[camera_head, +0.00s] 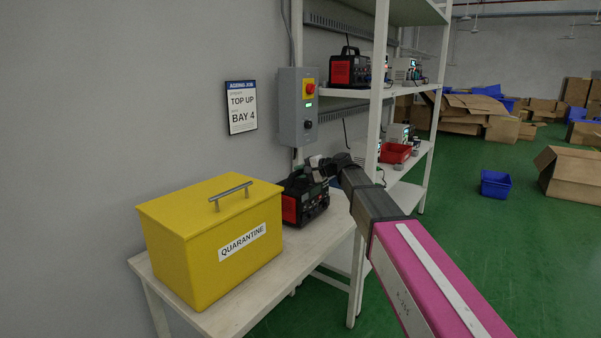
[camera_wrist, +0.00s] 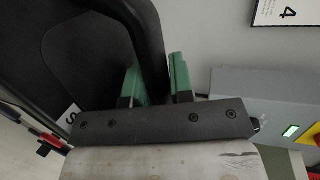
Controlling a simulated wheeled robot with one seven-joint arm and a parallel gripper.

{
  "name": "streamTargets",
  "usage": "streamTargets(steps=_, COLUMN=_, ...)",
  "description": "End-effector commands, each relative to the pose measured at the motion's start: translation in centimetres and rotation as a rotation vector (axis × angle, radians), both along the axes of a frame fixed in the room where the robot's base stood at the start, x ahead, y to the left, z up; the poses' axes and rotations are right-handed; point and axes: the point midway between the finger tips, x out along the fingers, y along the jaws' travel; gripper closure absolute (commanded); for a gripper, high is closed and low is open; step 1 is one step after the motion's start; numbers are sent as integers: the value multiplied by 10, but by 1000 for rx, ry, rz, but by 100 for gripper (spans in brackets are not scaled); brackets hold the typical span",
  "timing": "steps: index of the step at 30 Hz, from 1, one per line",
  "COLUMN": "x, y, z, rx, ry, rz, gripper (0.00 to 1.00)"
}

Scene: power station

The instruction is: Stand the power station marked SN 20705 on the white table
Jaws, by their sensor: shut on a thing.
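A red and black power station (camera_head: 305,202) is upright at the back right of the white table (camera_head: 225,312), beside the yellow box. My gripper (camera_head: 312,168) is at its top. In the wrist view the green fingers of my gripper (camera_wrist: 157,82) are shut on the black handle of this power station (camera_wrist: 85,65). I cannot tell whether its base touches the table. A white label on it shows only the letter S; the rest is hidden, so its serial number cannot be read.
A yellow QUARANTINE box (camera_head: 215,240) fills much of the table's left part. A grey control box (camera_head: 297,107) is on the wall close behind my gripper. A shelf rack (camera_head: 372,110) with another red power station (camera_head: 350,70) stands at right. Green floor lies open beyond.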

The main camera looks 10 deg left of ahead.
Motion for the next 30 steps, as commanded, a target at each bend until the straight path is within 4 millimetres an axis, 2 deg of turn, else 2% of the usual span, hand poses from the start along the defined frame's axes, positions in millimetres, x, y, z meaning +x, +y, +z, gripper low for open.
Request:
streamTargets(steps=23, x=0, y=0, z=-5, rx=6, ry=-1, rz=-2, gripper=100)
streamTargets(steps=24, x=0, y=0, z=-5, rx=6, ry=-1, rz=-2, gripper=69)
streamTargets(steps=26, x=0, y=0, z=-5, rx=5, ry=0, rz=-2, gripper=49)
streamTargets(steps=30, x=0, y=0, z=-6, rx=3, ry=-1, rz=0, gripper=49)
